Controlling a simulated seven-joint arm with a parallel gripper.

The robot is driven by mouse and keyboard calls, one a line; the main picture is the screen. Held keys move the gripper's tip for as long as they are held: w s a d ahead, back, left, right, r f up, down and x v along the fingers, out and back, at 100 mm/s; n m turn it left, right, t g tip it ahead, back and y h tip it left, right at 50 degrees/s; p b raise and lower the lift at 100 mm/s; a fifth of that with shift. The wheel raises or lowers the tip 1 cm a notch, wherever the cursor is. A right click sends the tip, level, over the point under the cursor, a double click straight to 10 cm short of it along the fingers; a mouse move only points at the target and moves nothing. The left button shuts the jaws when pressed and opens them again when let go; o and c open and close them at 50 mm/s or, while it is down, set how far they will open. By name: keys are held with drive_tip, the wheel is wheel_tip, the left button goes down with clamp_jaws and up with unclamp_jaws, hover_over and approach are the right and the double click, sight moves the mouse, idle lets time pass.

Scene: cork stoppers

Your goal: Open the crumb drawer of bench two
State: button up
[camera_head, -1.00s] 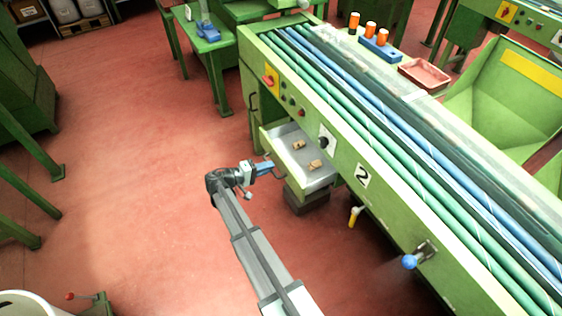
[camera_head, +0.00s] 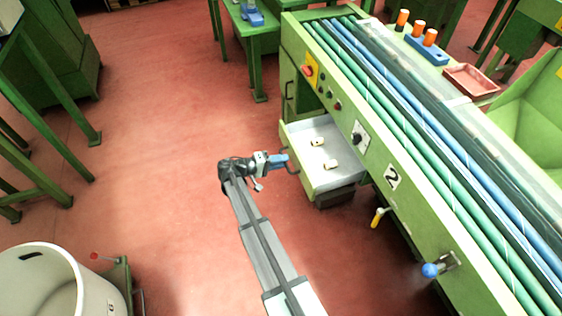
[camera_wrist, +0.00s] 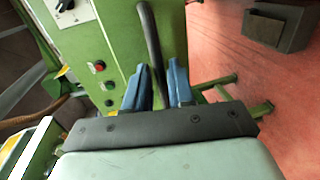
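The crumb drawer (camera_head: 318,181) of bench two (camera_head: 415,203) stands out from the bench's side, open, with its pale inside showing. Its front and dark bar handle (camera_head: 292,168) face left. In the wrist view the handle (camera_wrist: 149,38) runs down between the two blue fingers of my gripper (camera_wrist: 159,88). My gripper (camera_head: 284,161) is at the handle in the head view and appears shut on it, though a narrow gap may show beside one finger. Two light corks, one farther (camera_head: 318,141) and one nearer (camera_head: 331,165), lie in the drawer.
The bench carries a red switch (camera_head: 308,71), a black knob (camera_head: 357,138), a yellow-handled lever (camera_head: 377,217) and a blue-knobbed lever (camera_head: 431,270). A whitish bin (camera_head: 98,285) stands at lower left. Red floor (camera_head: 170,120) left of the drawer is clear.

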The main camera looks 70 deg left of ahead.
drive_tip(key=shift+o, duration=1.2)
drive_tip(key=v, duration=1.3)
drive_tip(key=shift+s, duration=0.4)
drive_tip(key=shift+r, duration=0.1)
drive_tip(key=x, duration=1.4)
drive_tip(key=v, duration=1.4)
